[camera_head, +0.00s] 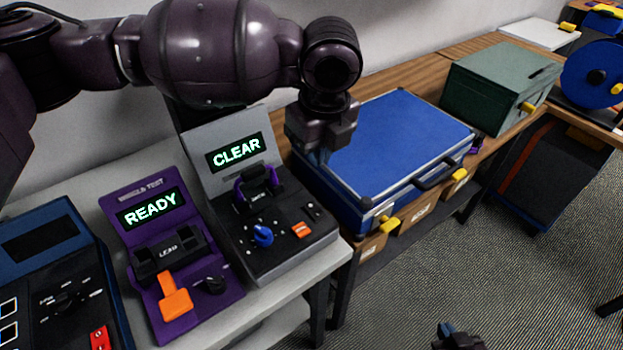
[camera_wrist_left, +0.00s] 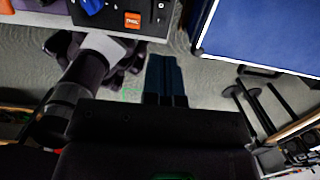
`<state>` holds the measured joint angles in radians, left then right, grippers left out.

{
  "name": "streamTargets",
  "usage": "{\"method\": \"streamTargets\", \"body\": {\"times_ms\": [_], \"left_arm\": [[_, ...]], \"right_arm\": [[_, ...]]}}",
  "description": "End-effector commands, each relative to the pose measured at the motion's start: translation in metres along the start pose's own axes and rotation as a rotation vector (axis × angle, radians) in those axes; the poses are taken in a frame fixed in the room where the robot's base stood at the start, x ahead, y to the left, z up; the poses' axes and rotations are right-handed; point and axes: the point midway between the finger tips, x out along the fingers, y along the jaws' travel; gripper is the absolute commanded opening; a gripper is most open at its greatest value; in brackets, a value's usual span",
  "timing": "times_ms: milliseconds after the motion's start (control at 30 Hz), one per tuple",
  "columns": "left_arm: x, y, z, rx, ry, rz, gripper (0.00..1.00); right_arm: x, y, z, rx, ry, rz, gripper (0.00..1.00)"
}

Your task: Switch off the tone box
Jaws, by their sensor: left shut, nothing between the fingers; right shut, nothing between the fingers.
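A grey sloped box (camera_head: 290,262) stands on the bench with a lit "CLEAR" display, a blue knob (camera_head: 263,236) and an orange button (camera_head: 301,230). I take it for the tone box, but cannot read its small labels. The orange button also shows in the left wrist view (camera_wrist_left: 132,20). My left gripper (camera_head: 320,158) is shut and empty, pointing down to the right of the box's display, apart from the controls. Its closed fingers also show in the left wrist view (camera_wrist_left: 165,68). My right gripper (camera_head: 459,338) is shut at the bottom edge, mostly cut off.
A purple box (camera_head: 226,297) reading "READY" with an orange lever (camera_head: 174,297) stands left of the grey box. A dark blue instrument (camera_head: 75,285) with a red switch (camera_head: 100,338) is further left. A blue case (camera_head: 400,140) and a green box (camera_head: 492,85) stand on the right.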

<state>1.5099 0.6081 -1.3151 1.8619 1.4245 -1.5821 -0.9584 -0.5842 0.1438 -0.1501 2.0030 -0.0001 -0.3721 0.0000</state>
Motion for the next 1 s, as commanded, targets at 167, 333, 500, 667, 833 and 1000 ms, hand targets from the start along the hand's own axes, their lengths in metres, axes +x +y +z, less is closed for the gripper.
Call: {"method": "streamTargets", "body": {"times_ms": [167, 333, 500, 667, 833, 1000], "left_arm": [[0.0, 0.0, 0.001, 0.001, -0.001, 0.001, 0.0], [0.0, 0.0, 0.001, 0.0, -0.001, 0.001, 0.0], [0.003, 0.0, 0.001, 0.0, -0.001, 0.002, 0.0], [0.02, 0.001, 0.0, 0.0, 0.001, 0.004, 0.0], [0.049, 0.001, 0.0, 0.001, 0.002, 0.005, 0.0], [0.079, 0.001, 0.0, 0.0, 0.002, 0.005, 0.0]], "right_arm": [[-0.004, 0.001, 0.009, 0.002, -0.018, 0.002, 0.0], [-0.005, 0.001, 0.011, 0.003, -0.023, 0.003, 0.0], [-0.006, 0.001, 0.014, 0.003, -0.028, 0.004, 0.0], [-0.004, 0.0, 0.017, 0.003, -0.032, 0.003, 0.0], [0.0, -0.001, 0.017, 0.001, -0.029, 0.0, 0.0], [0.005, -0.002, 0.013, 0.0, -0.018, -0.002, 0.0]]}}
